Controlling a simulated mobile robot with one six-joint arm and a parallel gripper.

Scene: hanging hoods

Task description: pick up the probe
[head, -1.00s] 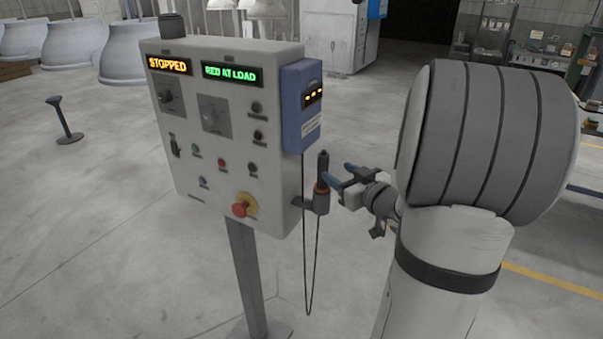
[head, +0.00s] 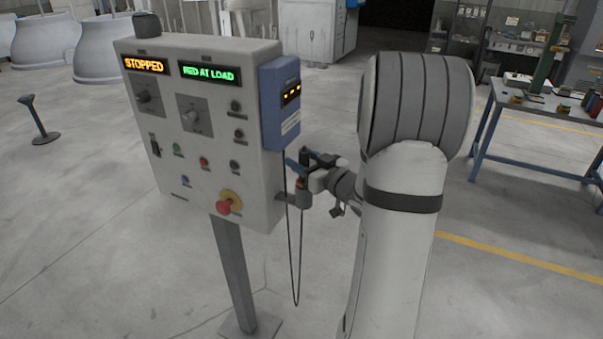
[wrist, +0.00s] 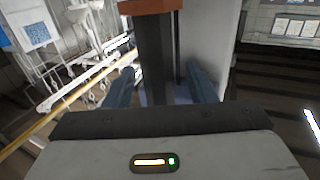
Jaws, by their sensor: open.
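The probe is a dark upright handle with an orange band (head: 301,182). It stands in a grey holder (head: 299,198) on the right side of the control box. In the wrist view the dark probe shaft (wrist: 156,50) rises between my two blue fingers, with the orange band at the top edge. My gripper (head: 298,160) is open around the probe at its upper part, and it also shows in the wrist view (wrist: 160,88). Gaps show between the fingers and the shaft. In the head view the gripper partly hides the probe's top.
The control box (head: 210,110) on its post (head: 236,275) stands just left of my gripper. A blue unit (head: 281,103) sits above the holder, and a black cable (head: 297,290) hangs in a loop below. A workbench (head: 535,110) stands at the far right. Open floor lies around.

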